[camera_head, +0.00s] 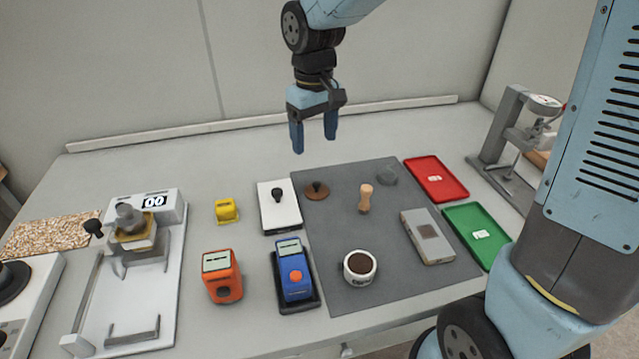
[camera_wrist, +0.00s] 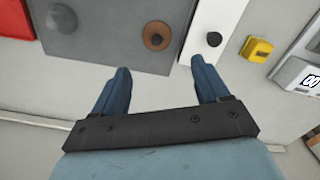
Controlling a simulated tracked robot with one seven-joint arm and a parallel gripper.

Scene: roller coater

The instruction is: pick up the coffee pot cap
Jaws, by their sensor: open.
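A brown round disc with a dark knob (camera_head: 317,190), which looks like the coffee pot cap, lies on the dark grey mat (camera_head: 340,240) near its back left corner. In the wrist view the cap (camera_wrist: 157,36) shows whole, just beyond the fingertips and roughly between them. My gripper (camera_head: 314,143) is open and empty, pointing down above the table behind the cap. Its two blue fingers also show in the wrist view (camera_wrist: 160,66), apart and touching nothing.
A white block (camera_head: 275,218) with a black knob stands just left of the cap. A wooden peg (camera_head: 366,199) and a grey round piece (camera_head: 387,175) are to its right. A cup (camera_head: 360,267) and grey box (camera_head: 427,236) are nearer. The back table strip is clear.

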